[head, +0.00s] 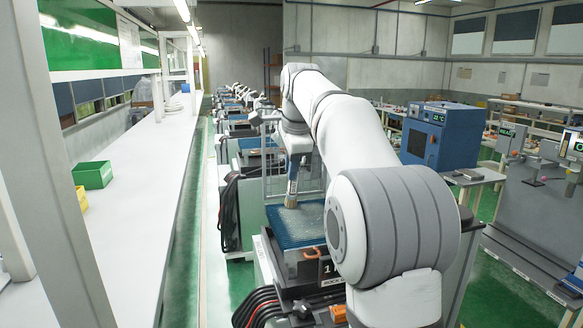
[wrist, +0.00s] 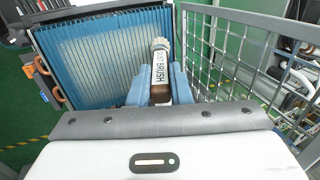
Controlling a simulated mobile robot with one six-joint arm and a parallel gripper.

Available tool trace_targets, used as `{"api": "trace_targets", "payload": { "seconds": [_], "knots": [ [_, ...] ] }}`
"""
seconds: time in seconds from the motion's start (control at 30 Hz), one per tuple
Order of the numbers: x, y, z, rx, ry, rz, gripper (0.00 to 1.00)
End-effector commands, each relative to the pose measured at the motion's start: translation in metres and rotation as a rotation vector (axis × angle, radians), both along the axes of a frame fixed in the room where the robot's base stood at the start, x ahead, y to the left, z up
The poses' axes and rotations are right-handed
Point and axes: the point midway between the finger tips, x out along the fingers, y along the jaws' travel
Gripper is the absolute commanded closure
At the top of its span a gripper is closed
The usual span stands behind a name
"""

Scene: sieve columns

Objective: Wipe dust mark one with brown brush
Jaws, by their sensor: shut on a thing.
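My gripper (wrist: 159,82) has blue fingers, shut on the brown brush (wrist: 160,66). The brush's white label reads "DUST BRUSH", and a brown part of its handle shows between the fingers. In the head view my gripper (head: 292,172) points down with the brush's tan bristles (head: 290,200) lowest, over the far part of a blue pleated panel (head: 285,236). I cannot tell whether the bristles touch it. A pale dusty patch (wrist: 100,52) lies across the pleats in the wrist view, left of the bristles. No number for this mark is readable.
A wire-mesh guard (wrist: 245,60) stands close to the right of the panel in the wrist view. The panel's unit has orange-brown handles (wrist: 42,66) on one side. A long white counter (head: 140,190) with a green bin (head: 92,175) runs along the left. A blue oven (head: 440,135) stands right.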

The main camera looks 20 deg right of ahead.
Motion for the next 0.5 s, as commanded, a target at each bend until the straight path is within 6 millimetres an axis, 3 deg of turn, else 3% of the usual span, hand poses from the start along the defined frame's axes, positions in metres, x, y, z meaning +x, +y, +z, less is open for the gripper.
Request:
{"api": "trace_targets", "payload": {
  "seconds": [0.17, 0.5],
  "knots": [
    [0.001, 0.0, 0.006, 0.0, -0.002, 0.0, 1.0],
    [0.0, 0.0, 0.04, 0.0, -0.002, 0.0, 1.0]
  ]
}}
